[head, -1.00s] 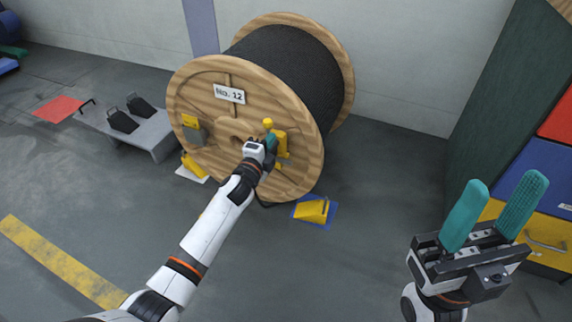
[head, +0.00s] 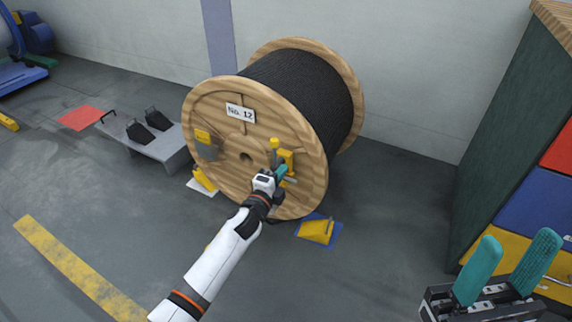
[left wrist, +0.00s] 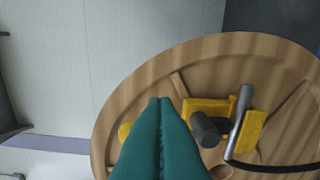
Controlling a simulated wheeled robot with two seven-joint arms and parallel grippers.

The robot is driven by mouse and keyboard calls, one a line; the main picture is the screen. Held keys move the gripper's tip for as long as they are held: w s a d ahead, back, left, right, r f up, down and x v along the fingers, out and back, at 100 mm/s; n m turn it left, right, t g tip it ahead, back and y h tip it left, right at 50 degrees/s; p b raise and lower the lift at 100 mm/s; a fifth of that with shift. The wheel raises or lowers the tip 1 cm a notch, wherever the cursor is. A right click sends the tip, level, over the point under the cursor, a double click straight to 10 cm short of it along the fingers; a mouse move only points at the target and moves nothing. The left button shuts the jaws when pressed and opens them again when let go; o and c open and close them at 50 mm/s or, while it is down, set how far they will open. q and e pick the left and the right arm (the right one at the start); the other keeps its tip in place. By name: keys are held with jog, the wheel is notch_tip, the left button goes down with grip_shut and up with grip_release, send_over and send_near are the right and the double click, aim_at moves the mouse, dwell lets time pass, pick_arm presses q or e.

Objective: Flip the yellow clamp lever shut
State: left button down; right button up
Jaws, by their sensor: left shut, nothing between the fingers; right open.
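The yellow clamp (head: 284,160) sits on the right part of the wooden face of a cable drum (head: 225,120). In the left wrist view the yellow clamp (left wrist: 255,128) has a grey metal lever bar (left wrist: 239,112) and a dark round knob (left wrist: 206,130). My left gripper (head: 281,171) is shut and empty, its teal fingertips close in front of the clamp. In the left wrist view its fingers (left wrist: 159,105) are pressed together left of the knob. I cannot tell whether they touch the clamp. My right gripper (head: 508,265) is open and empty at the lower right.
A yellow wedge (head: 316,230) lies on a blue mat by the drum's right foot, and another yellow block (head: 204,180) is at its left. A low grey bench (head: 160,143) stands left. Coloured drawers (head: 535,210) stand at right.

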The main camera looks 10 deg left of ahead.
pick_arm(q)
jog(key=p+v, duration=0.2)
jog(key=v, duration=0.5)
dwell(0.3)
